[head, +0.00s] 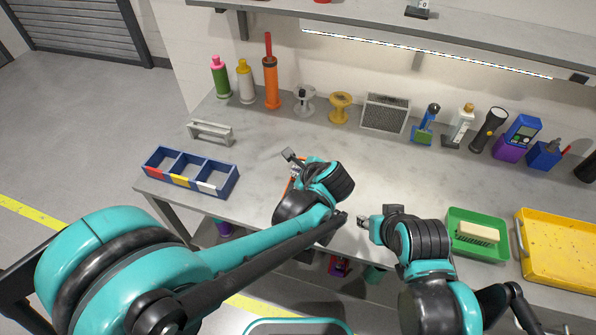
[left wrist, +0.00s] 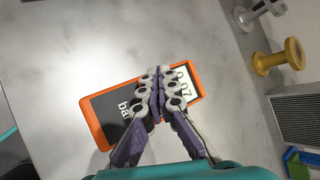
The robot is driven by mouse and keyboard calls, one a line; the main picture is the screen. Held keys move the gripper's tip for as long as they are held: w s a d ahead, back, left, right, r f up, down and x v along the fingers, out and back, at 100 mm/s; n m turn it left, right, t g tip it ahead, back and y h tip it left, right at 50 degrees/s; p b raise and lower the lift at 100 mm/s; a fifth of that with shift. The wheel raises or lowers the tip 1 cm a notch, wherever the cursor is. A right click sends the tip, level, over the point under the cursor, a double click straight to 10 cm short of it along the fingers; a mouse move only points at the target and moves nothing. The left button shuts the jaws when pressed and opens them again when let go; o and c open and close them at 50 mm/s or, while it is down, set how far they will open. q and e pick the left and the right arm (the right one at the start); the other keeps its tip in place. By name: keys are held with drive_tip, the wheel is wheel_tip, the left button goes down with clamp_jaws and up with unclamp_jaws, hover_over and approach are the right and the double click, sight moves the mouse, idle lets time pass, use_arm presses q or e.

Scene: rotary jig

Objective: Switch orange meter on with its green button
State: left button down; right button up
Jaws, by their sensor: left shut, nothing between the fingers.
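The orange meter (left wrist: 97,125) lies flat on the grey bench, with an orange case and a dark face. Parts of printed characters show on it, "ba" at one end and "07" at the other. My left gripper (left wrist: 158,72) is shut and empty, over the middle of the meter, and covers much of its face. The green button is not visible. I cannot tell whether the fingertips touch the meter. In the head view only an orange edge of the meter (head: 289,186) shows beside my left gripper (head: 293,160). My right gripper (head: 366,221) is near the bench's front edge, away from the meter.
A blue three-compartment tray (head: 188,183) stands at the left. Bottles, spools (head: 340,106), a grey vented box (head: 385,113) and tools line the back. A green tray (head: 487,248) and a yellow tray (head: 527,232) are at the right. The bench between is mostly clear.

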use_arm(q)
drive_tip(key=shift+r, duration=0.4)
drive_tip(key=shift+r+p, duration=0.1)
drive_tip(key=shift+p, duration=0.25)
wheel_tip(320, 180, up, 6)
drive_tip(key=p, duration=0.4)
drive_tip(key=shift+p, duration=0.35)
